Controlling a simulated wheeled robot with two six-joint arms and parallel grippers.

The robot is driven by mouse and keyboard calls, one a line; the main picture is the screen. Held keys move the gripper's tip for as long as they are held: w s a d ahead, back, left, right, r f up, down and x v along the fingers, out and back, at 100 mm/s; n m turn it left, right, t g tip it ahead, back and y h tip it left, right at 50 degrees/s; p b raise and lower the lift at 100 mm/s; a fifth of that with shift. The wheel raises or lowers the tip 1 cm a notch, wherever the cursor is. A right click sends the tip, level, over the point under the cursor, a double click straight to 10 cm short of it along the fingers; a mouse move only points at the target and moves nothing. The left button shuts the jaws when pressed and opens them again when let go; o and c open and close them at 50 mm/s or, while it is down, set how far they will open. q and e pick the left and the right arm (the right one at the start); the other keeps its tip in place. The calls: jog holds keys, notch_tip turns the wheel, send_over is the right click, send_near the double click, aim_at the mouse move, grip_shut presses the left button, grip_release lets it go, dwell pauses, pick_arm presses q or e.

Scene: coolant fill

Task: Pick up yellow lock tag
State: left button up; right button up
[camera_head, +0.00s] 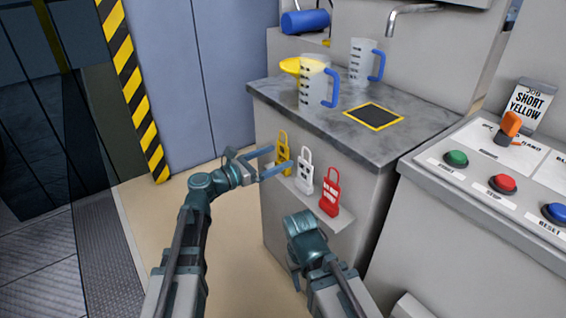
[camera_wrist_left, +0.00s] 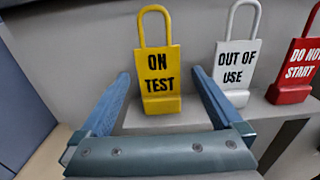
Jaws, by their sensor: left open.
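The yellow lock tag (camera_head: 283,148) stands upright on a small ledge (camera_head: 335,219) on the front of the grey counter. In the left wrist view the yellow tag (camera_wrist_left: 158,65) reads "ON TEST" and has a yellow loop on top. My left gripper (camera_head: 282,156) is open at the tag. In the left wrist view its two blue fingers (camera_wrist_left: 161,76) lie to either side of the tag, with gaps visible between. My right gripper (camera_head: 299,275) points downward below the ledge, and its fingers are mostly hidden.
A white "OUT OF USE" tag (camera_wrist_left: 236,64) stands right of the yellow one, close to the right finger. A red tag (camera_head: 329,193) is further right. Two jugs (camera_head: 312,88) (camera_head: 362,62) stand on the counter. A button panel (camera_head: 500,170) is at right.

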aim_at(282, 155)
pick_arm(q)
jog(key=x, duration=0.3)
jog(key=shift+w, duration=0.15)
jog(key=c, duration=1.4)
